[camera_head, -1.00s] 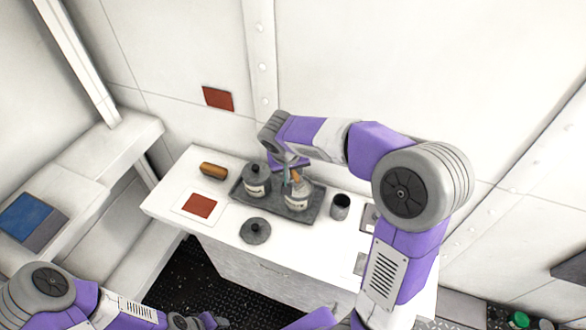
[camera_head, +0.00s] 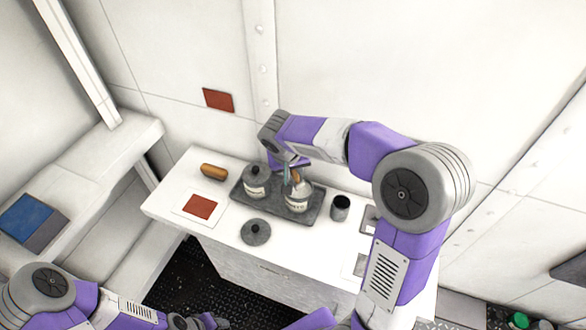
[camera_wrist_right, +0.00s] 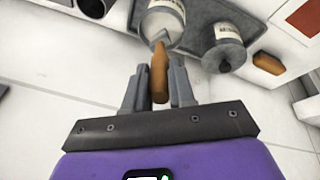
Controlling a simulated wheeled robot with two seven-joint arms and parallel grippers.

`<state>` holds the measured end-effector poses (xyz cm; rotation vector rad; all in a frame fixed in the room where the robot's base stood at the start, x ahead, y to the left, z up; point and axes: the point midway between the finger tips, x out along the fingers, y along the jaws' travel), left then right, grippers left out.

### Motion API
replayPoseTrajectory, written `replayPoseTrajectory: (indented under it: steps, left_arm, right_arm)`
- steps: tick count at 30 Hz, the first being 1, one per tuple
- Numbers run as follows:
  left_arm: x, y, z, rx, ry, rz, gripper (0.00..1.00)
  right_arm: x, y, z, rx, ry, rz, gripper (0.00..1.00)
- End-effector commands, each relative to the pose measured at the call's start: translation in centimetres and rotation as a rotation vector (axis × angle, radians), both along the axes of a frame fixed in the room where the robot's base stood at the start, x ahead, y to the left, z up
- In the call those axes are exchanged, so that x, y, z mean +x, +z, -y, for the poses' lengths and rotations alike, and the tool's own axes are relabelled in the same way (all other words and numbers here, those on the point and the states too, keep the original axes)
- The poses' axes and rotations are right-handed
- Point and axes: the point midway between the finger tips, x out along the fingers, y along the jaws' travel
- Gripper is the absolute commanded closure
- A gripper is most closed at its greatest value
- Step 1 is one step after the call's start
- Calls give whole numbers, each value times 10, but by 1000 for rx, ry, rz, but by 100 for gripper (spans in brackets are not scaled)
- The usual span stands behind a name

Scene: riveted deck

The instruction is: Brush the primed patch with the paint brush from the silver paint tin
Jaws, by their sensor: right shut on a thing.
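My right gripper (camera_head: 290,165) is shut on the orange wooden handle of the paint brush (camera_head: 296,176). In the right wrist view the handle (camera_wrist_right: 159,75) lies between the two fingers (camera_wrist_right: 158,88). The brush's lower end is over or in the mouth of the right-hand paint tin (camera_head: 297,200); I cannot tell how deep. This silvery tin has a pale label, also in the wrist view (camera_wrist_right: 163,22). One red-brown patch (camera_head: 218,99) is on the wall; another (camera_head: 201,206) lies on a white card on the counter. My left gripper (camera_head: 205,321) is low at the bottom edge, its jaws unclear.
A lidded tin (camera_head: 256,183) shares the dark tray (camera_head: 315,208). A loose grey lid (camera_head: 255,232) lies in front. A dark cup (camera_head: 340,207) stands right of the tray, an orange-brown block (camera_head: 213,171) left. A blue book-like object (camera_head: 28,218) lies on the left bench.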

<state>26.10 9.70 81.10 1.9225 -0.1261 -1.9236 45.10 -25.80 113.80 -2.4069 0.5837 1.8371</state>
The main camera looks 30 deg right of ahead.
Motion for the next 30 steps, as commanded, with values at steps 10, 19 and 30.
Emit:
replayPoseTrajectory:
  steps: [10, 19, 30]
  left_arm:
    - [0, 22, 0, 0, 0, 0, 57]
    - [0, 39, 0, 0, 0, 0, 57]
    - [0, 42, 0, 0, 0, 0, 57]
  right_arm:
    - [1, 33, 0, 0, 1, 4, 100]
    - [1, 57, 0, 1, 0, 5, 100]
    - [1, 63, 0, 0, 1, 4, 100]
